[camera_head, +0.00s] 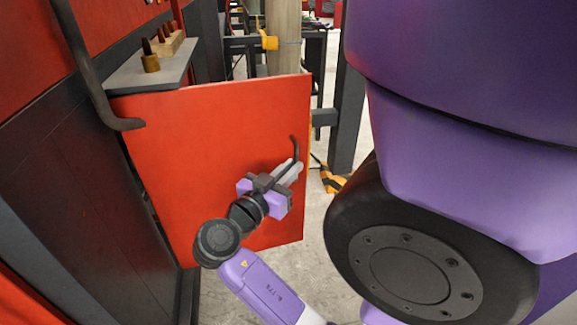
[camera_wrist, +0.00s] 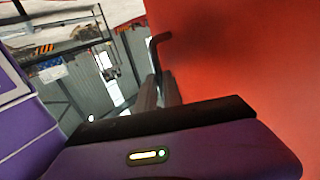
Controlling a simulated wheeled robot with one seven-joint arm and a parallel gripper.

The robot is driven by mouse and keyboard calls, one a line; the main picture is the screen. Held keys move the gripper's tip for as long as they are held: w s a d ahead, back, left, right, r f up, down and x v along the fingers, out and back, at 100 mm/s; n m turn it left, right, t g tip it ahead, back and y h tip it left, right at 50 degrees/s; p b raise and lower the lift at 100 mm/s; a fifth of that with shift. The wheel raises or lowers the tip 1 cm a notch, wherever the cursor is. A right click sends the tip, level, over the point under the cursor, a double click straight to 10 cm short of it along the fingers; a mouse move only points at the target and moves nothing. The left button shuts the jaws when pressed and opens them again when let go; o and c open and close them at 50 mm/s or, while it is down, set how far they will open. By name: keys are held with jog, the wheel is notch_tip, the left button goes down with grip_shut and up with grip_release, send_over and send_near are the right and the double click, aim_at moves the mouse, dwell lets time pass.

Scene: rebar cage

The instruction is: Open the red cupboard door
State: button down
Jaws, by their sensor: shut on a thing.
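The red cupboard door (camera_head: 215,150) stands swung out from the cupboard front, well open, in the head view. It fills the right side of the wrist view (camera_wrist: 240,60). A dark bent handle (camera_head: 295,148) is near the door's free edge, and its upper end shows in the wrist view (camera_wrist: 157,45). My gripper (camera_head: 290,172) is at the handle with its grey fingers shut on it. The lower part of the handle is hidden by the fingers and the gripper body.
A grey shelf (camera_head: 155,75) with small fittings is above the door. Another dark bent handle (camera_head: 95,85) hangs at the upper left. A dark post (camera_head: 348,120) with an orange-striped foot (camera_head: 332,181) stands right of the door. Grey floor (camera_head: 313,235) shows beyond the door's free edge.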

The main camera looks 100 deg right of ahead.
jog(key=shift+w+r, duration=0.15)
jog(key=shift+w, duration=0.1)
jog(key=c, duration=1.5)
grip_release()
jog(key=shift+c, duration=0.2)
jog(key=shift+o, duration=0.3)
jog(key=shift+s, duration=0.1)
jog(key=v, duration=0.8)
